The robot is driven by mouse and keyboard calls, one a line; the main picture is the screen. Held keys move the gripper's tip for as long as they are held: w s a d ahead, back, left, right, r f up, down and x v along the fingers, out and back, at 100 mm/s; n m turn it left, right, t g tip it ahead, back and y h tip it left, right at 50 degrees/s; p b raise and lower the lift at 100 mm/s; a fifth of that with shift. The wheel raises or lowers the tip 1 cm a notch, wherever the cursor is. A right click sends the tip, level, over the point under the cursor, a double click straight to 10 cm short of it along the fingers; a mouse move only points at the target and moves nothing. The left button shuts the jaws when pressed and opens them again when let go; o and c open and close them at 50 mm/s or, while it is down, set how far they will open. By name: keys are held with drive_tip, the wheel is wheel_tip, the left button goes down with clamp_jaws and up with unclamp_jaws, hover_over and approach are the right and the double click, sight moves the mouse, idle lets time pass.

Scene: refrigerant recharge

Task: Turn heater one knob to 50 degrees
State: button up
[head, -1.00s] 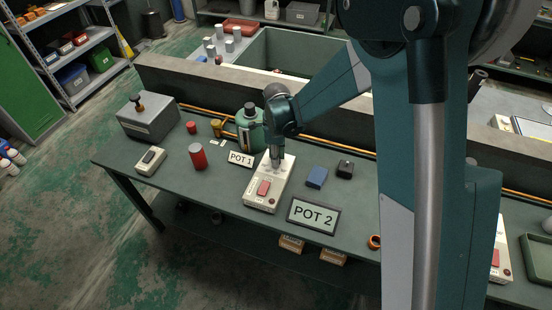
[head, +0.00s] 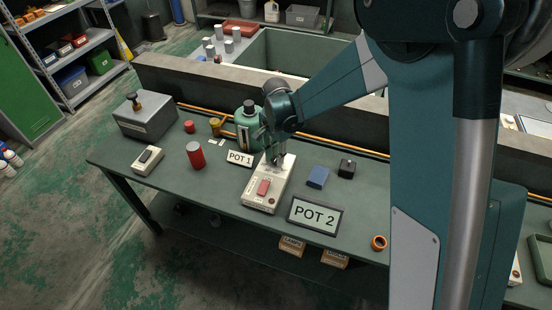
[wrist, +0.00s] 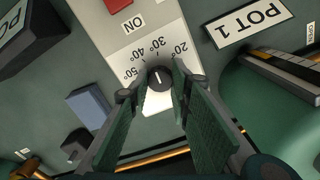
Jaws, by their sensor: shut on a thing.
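The heater box (head: 265,187) is a pale control box with a red switch, standing on the green bench between the POT 1 and POT 2 signs. In the wrist view its dark round knob (wrist: 160,78) sits by a printed scale (wrist: 150,50) marked 20 to 50 degrees. The knob's white line points up and slightly left in the picture, towards the 30 to 40 side; the exact reading is hard to tell. My gripper (head: 277,160) points down at the box's far end. In the wrist view its fingers (wrist: 160,85) are shut on the knob's sides.
The POT 1 sign (head: 240,158) and a green cylinder (head: 248,128) stand close to my gripper. The POT 2 sign (head: 315,215), a blue block (head: 317,177) and a dark block (head: 346,168) lie to the right. A red can (head: 195,155) stands to the left.

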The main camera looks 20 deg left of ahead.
drive_tip(key=n+b, duration=0.1)
drive_tip(key=n, duration=0.5)
drive_tip(key=n+b, duration=0.1)
drive_tip(key=n, duration=0.5)
drive_tip(key=shift+n, duration=0.4)
drive_tip(key=o, duration=0.9)
drive_tip(key=shift+r, duration=0.1)
drive_tip(key=shift+r, duration=5.9)
